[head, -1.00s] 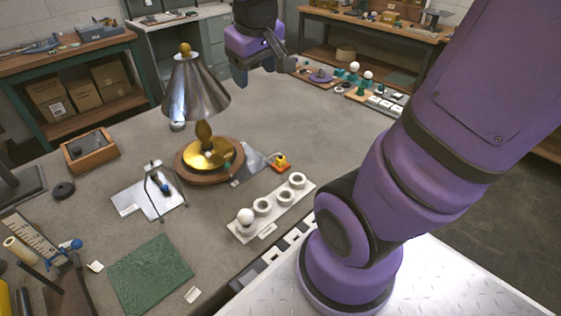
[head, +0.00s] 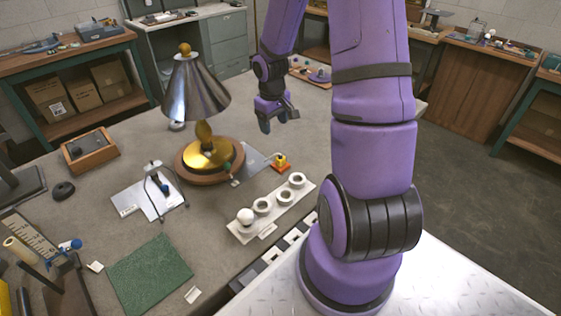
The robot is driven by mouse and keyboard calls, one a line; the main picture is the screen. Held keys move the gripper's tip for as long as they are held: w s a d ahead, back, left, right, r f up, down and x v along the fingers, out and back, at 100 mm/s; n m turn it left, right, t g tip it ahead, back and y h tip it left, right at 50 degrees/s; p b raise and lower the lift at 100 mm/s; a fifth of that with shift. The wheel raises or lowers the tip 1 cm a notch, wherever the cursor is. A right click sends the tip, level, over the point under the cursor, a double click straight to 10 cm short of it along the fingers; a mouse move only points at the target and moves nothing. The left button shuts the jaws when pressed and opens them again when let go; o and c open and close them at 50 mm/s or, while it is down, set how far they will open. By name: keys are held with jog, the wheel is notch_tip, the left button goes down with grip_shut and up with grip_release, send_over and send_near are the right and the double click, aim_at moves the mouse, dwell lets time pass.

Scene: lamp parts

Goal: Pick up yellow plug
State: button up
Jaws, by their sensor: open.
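The yellow plug (head: 281,160) stands on a small orange-red base (head: 281,168) on the grey table, just right of the lamp. A grey plate with a thin cord lies between the lamp base and the plug. My gripper (head: 278,122) is open and hangs above the table, behind and above the plug in the picture, apart from it. No object shows between its fingers. The lamp (head: 196,90) has a metal cone shade, a brass stem and a round wooden base.
A white holder with several round sockets (head: 240,229) and one white bulb (head: 245,216) lies in front of the plug. A wire stand (head: 158,195), a green mat (head: 150,274) and a wooden box (head: 90,153) are to the left. The table behind the plug is clear.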

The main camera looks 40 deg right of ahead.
send_over(280, 155)
jog(key=shift+y, duration=0.4)
jog(key=f, duration=0.5)
jog(key=shift+w+a+f, duration=0.1)
jog(key=shift+w+a, duration=0.1)
jog(key=shift+a, duration=0.05)
notch_tip(280, 155, down, 5)
jog(key=shift+f, duration=0.2)
jog(key=shift+s+d+f, duration=0.15)
jog(key=shift+f, duration=1.2)
jog(key=shift+s+d+f, duration=0.1)
jog(key=shift+d+f, duration=0.05)
jog(key=shift+f, duration=1.2)
jog(key=shift+c, duration=0.5)
jog(key=c, duration=0.9)
